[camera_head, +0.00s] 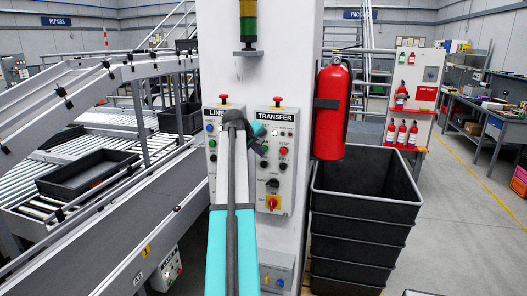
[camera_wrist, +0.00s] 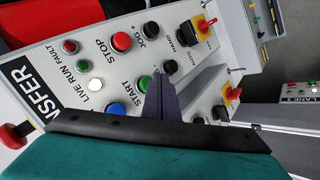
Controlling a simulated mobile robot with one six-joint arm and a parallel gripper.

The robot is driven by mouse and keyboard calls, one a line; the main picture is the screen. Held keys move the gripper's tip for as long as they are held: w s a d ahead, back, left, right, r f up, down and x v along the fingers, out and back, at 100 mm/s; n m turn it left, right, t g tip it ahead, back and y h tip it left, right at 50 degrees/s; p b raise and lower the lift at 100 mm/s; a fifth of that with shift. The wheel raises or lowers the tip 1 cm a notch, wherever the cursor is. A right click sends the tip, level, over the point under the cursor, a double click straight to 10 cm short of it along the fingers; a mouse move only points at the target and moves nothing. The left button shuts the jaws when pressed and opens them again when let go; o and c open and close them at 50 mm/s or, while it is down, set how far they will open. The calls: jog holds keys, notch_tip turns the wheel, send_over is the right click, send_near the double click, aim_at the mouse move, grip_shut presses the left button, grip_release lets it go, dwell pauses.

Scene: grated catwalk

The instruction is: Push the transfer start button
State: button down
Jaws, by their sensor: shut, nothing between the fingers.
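The grey TRANSFER panel (camera_head: 290,120) is on the white column, right of the LINE panel. In the wrist view the TRANSFER panel (camera_wrist: 60,85) appears turned on its side. Its green START button (camera_wrist: 142,83) sits beside the blue button (camera_wrist: 115,110), with the red STOP button (camera_wrist: 121,42) above. My gripper (camera_wrist: 158,74) is shut and empty, its tip just right of the green button in the picture, near a black button (camera_wrist: 170,67). I cannot tell whether it touches anything. In the head view my gripper (camera_head: 262,149) is before the panel, and START is hidden.
A red mushroom button (camera_head: 277,101) tops the TRANSFER panel. The LINE panel (camera_head: 211,118) is partly behind my arm. A fire extinguisher (camera_head: 331,110) hangs to the right above stacked black crates (camera_head: 365,215). A conveyor (camera_head: 130,225) slopes past on the left.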

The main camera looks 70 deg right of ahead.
jog(key=shift+d, duration=0.15)
jog(key=shift+d, duration=0.3)
jog(key=shift+d, duration=0.8)
dwell(1.9)
jog(key=shift+a, duration=1.25)
jog(key=shift+a+p, duration=0.1)
jog(key=shift+p, duration=0.2)
jog(key=shift+s+a+p, duration=0.15)
jog(key=shift+a+p, duration=0.3)
jog(key=shift+a, duration=1.95)
